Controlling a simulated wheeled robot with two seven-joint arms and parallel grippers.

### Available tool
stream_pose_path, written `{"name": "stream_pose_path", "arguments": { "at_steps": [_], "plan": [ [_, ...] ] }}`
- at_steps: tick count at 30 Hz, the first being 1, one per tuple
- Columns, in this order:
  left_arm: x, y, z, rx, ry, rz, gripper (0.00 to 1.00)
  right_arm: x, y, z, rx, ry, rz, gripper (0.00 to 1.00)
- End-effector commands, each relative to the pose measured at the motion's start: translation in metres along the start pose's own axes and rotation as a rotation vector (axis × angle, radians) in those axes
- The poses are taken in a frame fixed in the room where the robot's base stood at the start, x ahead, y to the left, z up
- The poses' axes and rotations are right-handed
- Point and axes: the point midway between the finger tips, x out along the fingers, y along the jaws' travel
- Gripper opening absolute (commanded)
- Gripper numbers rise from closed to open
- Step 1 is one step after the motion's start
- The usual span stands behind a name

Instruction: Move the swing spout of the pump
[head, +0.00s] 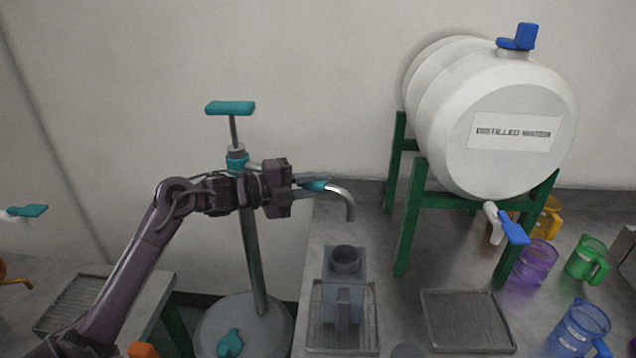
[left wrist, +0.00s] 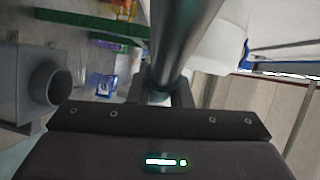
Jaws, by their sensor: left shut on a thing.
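The pump has a teal T-handle (head: 230,108) on top of an upright grey post (head: 254,262). Its swing spout (head: 343,196) is a bent metal pipe with a teal section, pointing right with its mouth down. My left gripper (head: 312,185) is shut on the spout at the teal section. In the left wrist view the spout's metal pipe (left wrist: 183,40) runs up and away from between the fingers. The arm hides part of the spout near the post. My right gripper is not in view.
A grey box with a round opening (head: 345,262) stands on a tray below the spout's mouth. A white water barrel (head: 500,125) rests on a green stand (head: 412,220) at right. Coloured jugs (head: 580,325) stand at the lower right. An empty tray (head: 466,320) lies between.

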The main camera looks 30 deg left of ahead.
Motion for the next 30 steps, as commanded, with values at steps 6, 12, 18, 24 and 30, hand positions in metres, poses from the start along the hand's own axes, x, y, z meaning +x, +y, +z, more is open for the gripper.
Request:
{"name": "stream_pose_path", "arguments": {
  "at_steps": [6, 12, 18, 24, 30],
  "plan": [
    [-0.009, 0.003, -0.006, 0.007, 0.055, 0.005, 0.0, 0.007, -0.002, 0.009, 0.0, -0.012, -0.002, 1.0],
    [-0.011, 0.002, -0.009, 0.008, 0.071, 0.006, 0.0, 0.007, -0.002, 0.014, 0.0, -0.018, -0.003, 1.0],
    [-0.011, 0.002, -0.009, 0.008, 0.073, 0.007, 0.0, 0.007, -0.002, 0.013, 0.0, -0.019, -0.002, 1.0],
    [-0.011, 0.003, -0.01, 0.008, 0.073, 0.007, 0.31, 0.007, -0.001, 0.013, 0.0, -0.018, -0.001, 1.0],
    [-0.011, 0.002, -0.009, 0.008, 0.071, 0.006, 0.4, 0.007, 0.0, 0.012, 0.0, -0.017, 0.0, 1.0]
  ]
}}
